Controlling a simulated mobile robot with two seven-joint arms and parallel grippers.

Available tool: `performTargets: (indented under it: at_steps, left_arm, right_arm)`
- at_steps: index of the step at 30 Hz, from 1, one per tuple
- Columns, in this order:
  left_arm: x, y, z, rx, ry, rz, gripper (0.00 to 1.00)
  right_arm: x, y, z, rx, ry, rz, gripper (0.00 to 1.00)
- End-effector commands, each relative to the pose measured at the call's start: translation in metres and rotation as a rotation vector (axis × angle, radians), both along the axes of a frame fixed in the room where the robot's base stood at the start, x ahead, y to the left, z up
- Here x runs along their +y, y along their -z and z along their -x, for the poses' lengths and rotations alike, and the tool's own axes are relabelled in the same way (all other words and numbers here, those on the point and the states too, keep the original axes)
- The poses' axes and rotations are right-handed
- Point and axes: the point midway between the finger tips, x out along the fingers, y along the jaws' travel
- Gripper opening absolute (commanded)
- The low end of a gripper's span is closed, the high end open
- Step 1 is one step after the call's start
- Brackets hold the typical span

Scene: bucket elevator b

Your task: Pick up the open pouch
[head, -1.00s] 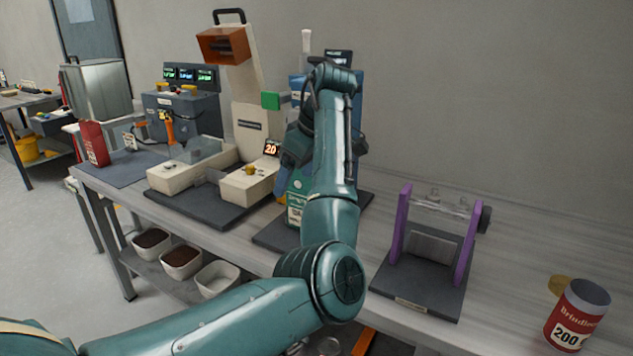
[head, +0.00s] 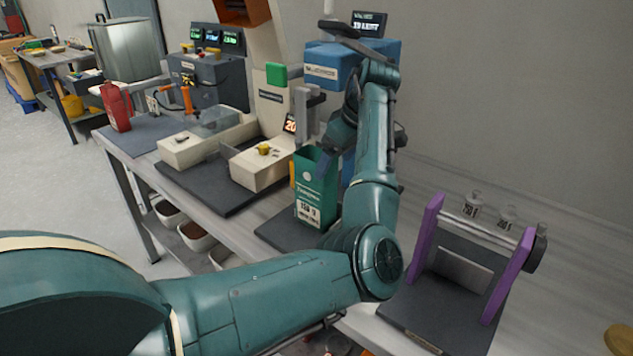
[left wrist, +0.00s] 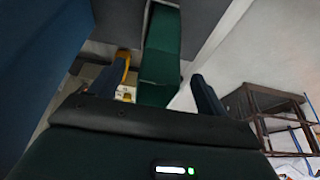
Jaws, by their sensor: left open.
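The green pouch (head: 315,195) stands upright, open at the top, on a dark base at the workbench, in front of the blue machine. It carries a white label low on its front. My left gripper (head: 337,142) is at the pouch's upper right in the head view. In the left wrist view my left gripper (left wrist: 155,80) is open, and the green pouch (left wrist: 160,45) shows between and beyond its two fingers. I cannot tell whether the fingers touch it. My forearm hides part of the blue machine. My right gripper is not in view.
The blue machine (head: 330,66) with a small display rises behind the pouch. A cream weighing machine (head: 262,165) stands to the left. A purple-sided stand (head: 505,275) is to the right. A red pouch (head: 117,108) stands at the bench's far left.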

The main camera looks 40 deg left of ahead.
Motion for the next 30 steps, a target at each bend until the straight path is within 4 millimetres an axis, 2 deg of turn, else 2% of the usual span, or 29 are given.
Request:
performTargets:
  at_steps: [5,15,24,30]
  left_arm:
    - [0.005,0.011,0.000,0.000,-0.001,0.001,0.76]
    - [0.019,0.054,0.002,0.001,-0.001,0.001,0.76]
    - [0.021,0.058,0.002,-0.001,-0.001,0.001,0.76]
    - [0.021,0.058,0.002,-0.001,-0.001,0.001,0.60]
  right_arm:
    - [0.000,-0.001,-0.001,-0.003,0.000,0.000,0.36]
    - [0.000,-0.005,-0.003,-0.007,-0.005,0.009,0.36]
    - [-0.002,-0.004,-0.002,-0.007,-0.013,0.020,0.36]
    - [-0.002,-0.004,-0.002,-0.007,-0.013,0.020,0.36]
